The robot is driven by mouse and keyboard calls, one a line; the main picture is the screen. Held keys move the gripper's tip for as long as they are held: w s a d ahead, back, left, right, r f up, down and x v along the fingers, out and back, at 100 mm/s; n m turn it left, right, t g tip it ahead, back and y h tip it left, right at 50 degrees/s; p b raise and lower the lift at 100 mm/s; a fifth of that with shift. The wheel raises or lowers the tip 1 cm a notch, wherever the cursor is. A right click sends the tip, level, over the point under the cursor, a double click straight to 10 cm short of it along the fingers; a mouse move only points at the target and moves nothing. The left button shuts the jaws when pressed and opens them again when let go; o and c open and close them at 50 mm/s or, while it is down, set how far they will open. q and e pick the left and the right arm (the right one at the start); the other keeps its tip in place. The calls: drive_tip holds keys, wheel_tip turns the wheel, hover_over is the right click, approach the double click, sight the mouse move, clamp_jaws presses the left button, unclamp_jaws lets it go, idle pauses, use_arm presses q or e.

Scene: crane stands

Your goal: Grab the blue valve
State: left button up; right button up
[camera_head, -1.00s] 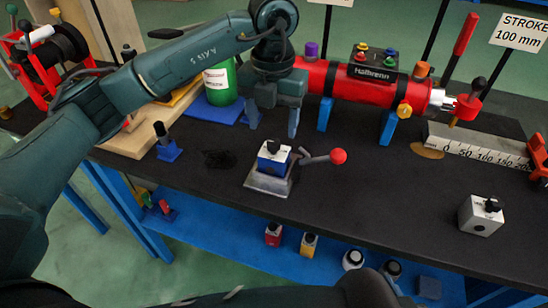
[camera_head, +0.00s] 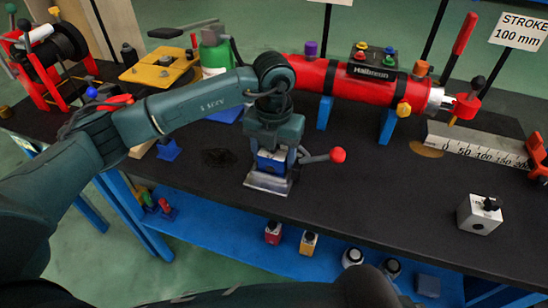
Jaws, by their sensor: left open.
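The blue valve (camera_head: 268,167) sits on a grey metal base (camera_head: 268,183) near the front edge of the black bench top. A lever with a red ball (camera_head: 338,155) sticks out to its right. My left gripper (camera_head: 272,161) is open, pointing down over the valve, with a finger on either side of its blue body. The gripper hides the valve's white top and black knob; I cannot tell whether the fingers touch it. My right gripper is not in view.
A red cylinder (camera_head: 345,83) on blue supports lies behind. A white valve block (camera_head: 479,214) stands at the right, and a small blue stand (camera_head: 168,150) at the left. Red (camera_head: 273,233) and yellow (camera_head: 308,243) valves stand on the lower blue shelf.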

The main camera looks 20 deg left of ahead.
use_arm(q)
drive_tip(key=shift+c, duration=0.6)
drive_tip(key=c, duration=1)
drive_tip(key=shift+r, duration=0.15)
drive_tip(key=shift+c, duration=0.7)
